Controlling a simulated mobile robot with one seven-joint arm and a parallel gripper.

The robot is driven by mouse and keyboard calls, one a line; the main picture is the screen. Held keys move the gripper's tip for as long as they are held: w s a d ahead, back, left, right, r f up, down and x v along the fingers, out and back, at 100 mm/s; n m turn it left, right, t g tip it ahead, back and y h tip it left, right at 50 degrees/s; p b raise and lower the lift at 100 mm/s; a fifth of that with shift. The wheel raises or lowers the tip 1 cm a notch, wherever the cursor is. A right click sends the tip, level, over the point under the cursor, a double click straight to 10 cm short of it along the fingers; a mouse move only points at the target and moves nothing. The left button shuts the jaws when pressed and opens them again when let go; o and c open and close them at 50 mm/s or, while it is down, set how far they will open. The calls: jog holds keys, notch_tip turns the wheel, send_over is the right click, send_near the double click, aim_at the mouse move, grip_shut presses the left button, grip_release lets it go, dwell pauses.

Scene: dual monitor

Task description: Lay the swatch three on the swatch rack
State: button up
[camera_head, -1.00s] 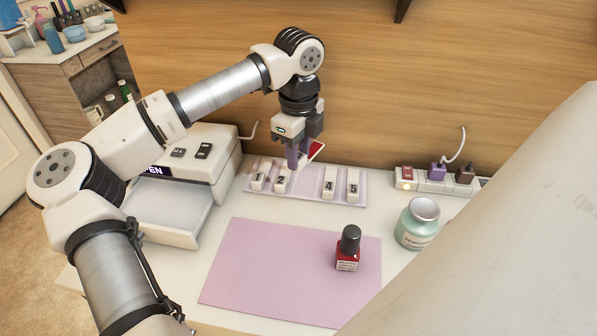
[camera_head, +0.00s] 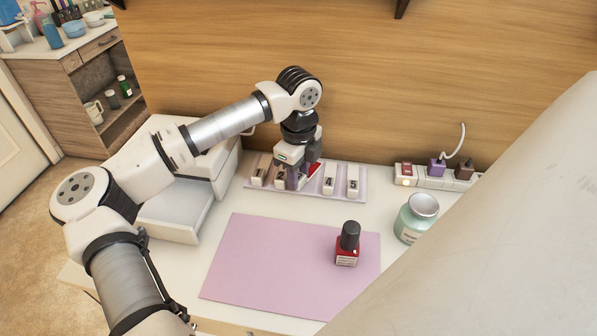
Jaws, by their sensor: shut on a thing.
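The swatch rack (camera_head: 362,197) is a pale lilac tray at the back of the table. White numbered swatches stand on it: 1 (camera_head: 259,177) and 2 on the left, 4 (camera_head: 329,182) and 5 (camera_head: 353,184) on the right. My gripper (camera_head: 298,180) is over the rack between swatches 2 and 4, low down, and covers part of swatch 2. It is shut on swatch three (camera_head: 314,168), of which only a red part shows beside the fingers. I cannot tell whether swatch three touches the rack.
A pink mat (camera_head: 270,265) with a red nail polish bottle (camera_head: 347,246) lies in front of the rack. A green jar (camera_head: 416,218) and a power strip (camera_head: 430,177) are to the right. A white machine with an open tray (camera_head: 170,211) stands to the left.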

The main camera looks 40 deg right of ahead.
jog(key=o, duration=1)
notch_tip(320, 180, up, 12)
jog(key=shift+r, duration=0.2)
